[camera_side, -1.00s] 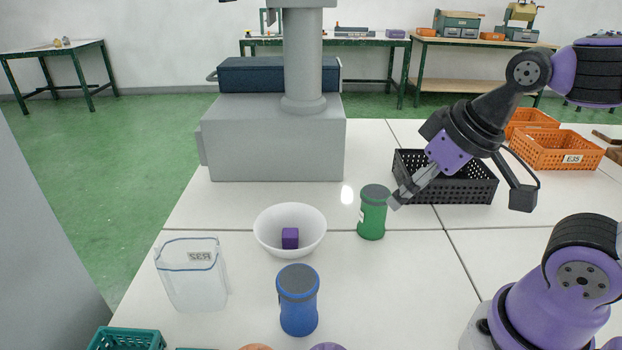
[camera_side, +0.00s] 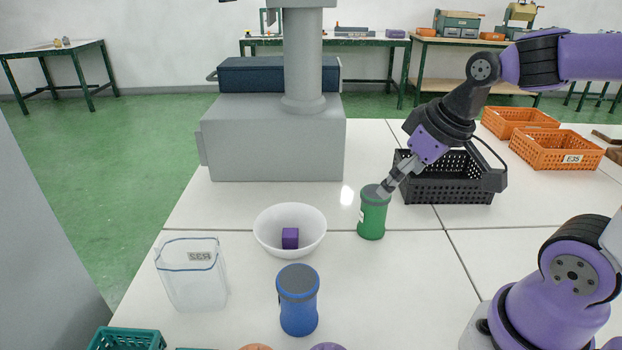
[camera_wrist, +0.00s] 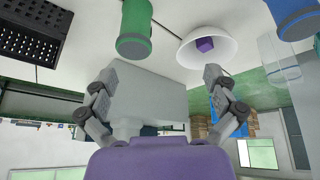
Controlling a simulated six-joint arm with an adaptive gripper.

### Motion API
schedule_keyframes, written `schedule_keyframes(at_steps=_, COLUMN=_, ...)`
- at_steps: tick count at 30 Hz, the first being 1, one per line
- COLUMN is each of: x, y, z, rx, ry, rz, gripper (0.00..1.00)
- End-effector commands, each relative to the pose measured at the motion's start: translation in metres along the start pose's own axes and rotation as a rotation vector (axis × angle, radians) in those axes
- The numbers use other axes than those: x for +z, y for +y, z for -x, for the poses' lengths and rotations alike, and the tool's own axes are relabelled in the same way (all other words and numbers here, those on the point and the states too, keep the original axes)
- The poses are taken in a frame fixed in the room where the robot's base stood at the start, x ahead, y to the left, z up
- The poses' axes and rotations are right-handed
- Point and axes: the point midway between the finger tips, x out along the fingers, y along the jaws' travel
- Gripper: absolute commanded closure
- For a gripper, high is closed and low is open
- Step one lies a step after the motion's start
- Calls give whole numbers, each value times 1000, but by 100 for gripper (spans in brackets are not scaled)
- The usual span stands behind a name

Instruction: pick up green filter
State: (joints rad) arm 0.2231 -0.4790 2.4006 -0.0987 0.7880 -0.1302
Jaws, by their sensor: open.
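The green filter (camera_side: 373,214) is a green cylinder with a darker lid, standing upright on the white table. It also shows at the top of the wrist view (camera_wrist: 135,32), ahead of my fingers and left of the middle. My gripper (camera_side: 384,191) is tilted down to the left, with its fingertips at the upper right of the filter's lid. I cannot tell whether they touch it. In the wrist view my gripper (camera_wrist: 158,80) has its two fingers spread wide with nothing between them.
A white bowl (camera_side: 268,243) with a purple cube (camera_side: 290,238) stands left of the filter. A blue filter (camera_side: 298,308) and a clear container (camera_side: 190,280) are nearer. A black crate (camera_side: 450,190) stands close behind the filter to the right. Orange crates (camera_side: 555,147) are farther right.

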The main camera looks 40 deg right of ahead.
Motion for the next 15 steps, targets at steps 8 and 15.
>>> schedule_keyframes(at_steps=8, x=-11, y=46, z=-41, rx=-12, ry=-45, rz=-28, gripper=0)
schedule_keyframes(at_steps=15, x=-10, y=46, z=-78, rx=-15, ry=-48, rz=-26, gripper=0)
